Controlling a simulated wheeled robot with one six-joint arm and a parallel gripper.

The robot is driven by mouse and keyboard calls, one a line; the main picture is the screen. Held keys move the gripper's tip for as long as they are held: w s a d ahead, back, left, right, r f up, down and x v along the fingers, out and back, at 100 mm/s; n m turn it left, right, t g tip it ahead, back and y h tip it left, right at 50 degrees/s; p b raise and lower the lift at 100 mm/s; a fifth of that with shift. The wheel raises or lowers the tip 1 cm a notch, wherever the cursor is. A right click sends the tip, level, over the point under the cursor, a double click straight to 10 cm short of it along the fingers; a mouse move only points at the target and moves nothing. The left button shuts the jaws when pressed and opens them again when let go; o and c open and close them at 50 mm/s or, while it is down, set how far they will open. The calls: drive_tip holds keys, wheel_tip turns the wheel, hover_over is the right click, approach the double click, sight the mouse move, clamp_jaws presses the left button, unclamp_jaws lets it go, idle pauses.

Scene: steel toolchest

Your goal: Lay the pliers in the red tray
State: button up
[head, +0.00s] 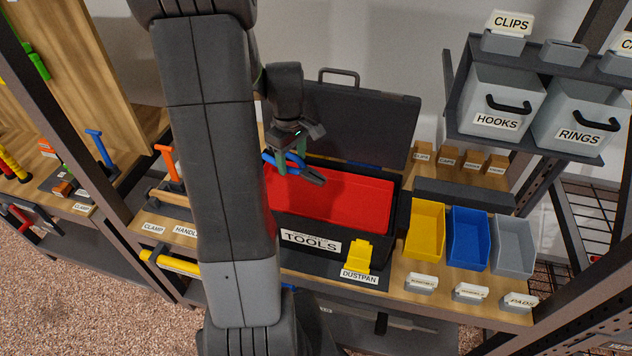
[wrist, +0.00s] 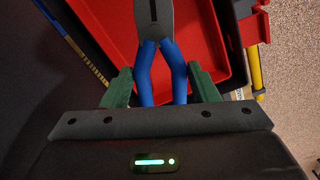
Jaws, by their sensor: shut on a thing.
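The pliers (head: 306,174), with blue handles and a dark grey head, are held above the red tray (head: 345,205). The tray sits in the open black toolchest labelled TOOLS (head: 380,240). My gripper (head: 288,164) is shut on the blue handles. In the wrist view, the green fingertips of my gripper (wrist: 162,90) are on both sides of the pliers' handles (wrist: 160,75), and the head points away over the red tray (wrist: 208,58). The tray's floor looks empty where it shows. My arm hides its left part in the head view.
The raised lid (head: 355,120) stands behind the tray. A yellow dustpan (head: 358,255) is in front of the chest. Yellow (head: 425,230), blue (head: 467,238) and grey bins (head: 512,245) stand to the right. Grey HOOKS (head: 500,100) and RINGS bins (head: 582,115) sit on a shelf above.

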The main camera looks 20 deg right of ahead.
sight(294, 192)
wheel_tip(294, 192, down, 10)
drive_tip(key=shift+r+p, duration=0.25)
drive_tip(key=shift+p, duration=0.2)
drive_tip(key=shift+f, duration=0.1)
drive_tip(key=shift+f, duration=0.15)
drive_tip(key=o, duration=1.2)
drive_tip(key=shift+c, duration=0.2)
wheel_tip(294, 192, up, 12)
drive_tip(key=shift+r+b, duration=0.25)
drive_tip(key=shift+b, duration=0.1)
